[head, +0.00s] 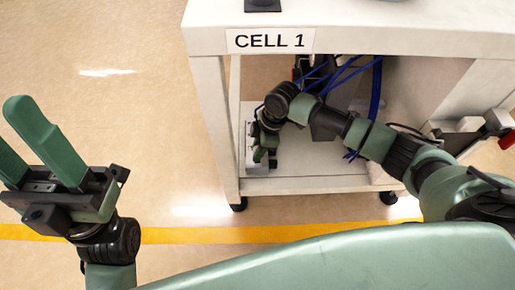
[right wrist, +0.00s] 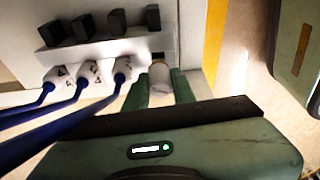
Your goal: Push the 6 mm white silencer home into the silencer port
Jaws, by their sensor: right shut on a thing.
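In the right wrist view my right gripper (right wrist: 161,84) is shut on a short pale cylinder, the white silencer (right wrist: 159,77). The silencer stands upright in the picture between the two green fingers, at the right end of a white valve block (right wrist: 105,53). A dark opening, seemingly the silencer port (right wrist: 157,55), shows just beyond its far end; I cannot tell whether the silencer is in it. In the head view my right gripper (head: 264,153) is inside the cabinet, at the white block, and hides the silencer. My left gripper (head: 12,125) is open and empty, over the floor.
Several blue tubes (right wrist: 80,91) plug into the valve block left of the silencer, close to my right fingers. Black knobs (right wrist: 117,20) stand on top of it. The cabinet's front leg (head: 217,125), its lower shelf (head: 310,165) and hanging blue tubes (head: 375,90) surround my right arm.

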